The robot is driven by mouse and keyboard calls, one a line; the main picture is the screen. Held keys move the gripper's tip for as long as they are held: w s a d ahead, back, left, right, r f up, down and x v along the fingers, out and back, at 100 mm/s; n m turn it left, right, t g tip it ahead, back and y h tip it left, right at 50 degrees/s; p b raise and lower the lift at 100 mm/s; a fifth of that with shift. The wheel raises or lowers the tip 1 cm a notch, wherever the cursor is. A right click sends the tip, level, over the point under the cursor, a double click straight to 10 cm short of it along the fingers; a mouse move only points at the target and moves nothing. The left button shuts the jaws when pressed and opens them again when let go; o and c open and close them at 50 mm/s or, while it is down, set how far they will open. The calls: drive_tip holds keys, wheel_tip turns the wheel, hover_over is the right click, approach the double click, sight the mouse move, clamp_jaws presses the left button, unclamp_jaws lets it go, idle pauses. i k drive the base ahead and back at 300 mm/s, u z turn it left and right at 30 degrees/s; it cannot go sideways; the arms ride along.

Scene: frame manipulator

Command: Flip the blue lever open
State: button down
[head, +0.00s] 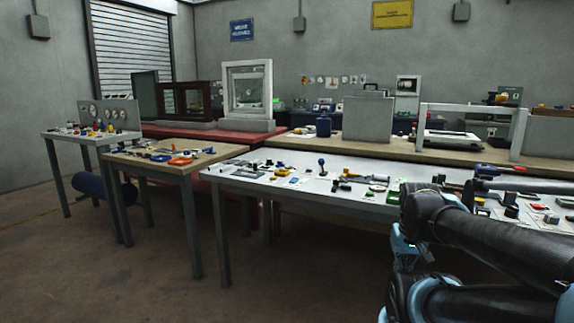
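My arm's dark and light-blue links fill the lower right, in front of the table. My gripper's fingers do not show.
A wooden-topped table (205,155) with tools stands to the left, and a grey table (72,138) with a gauge panel farther left. Behind are a red bench (160,131) and a white-framed cabinet (247,90). The floor at front left is clear.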

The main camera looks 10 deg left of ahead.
sight(321, 160)
drive_tip(key=u, duration=0.45)
drive_tip(key=k, duration=1.3)
drive_tip(key=z, duration=0.3)
drive_tip(key=i, duration=2)
drive_tip(key=u, duration=0.5)
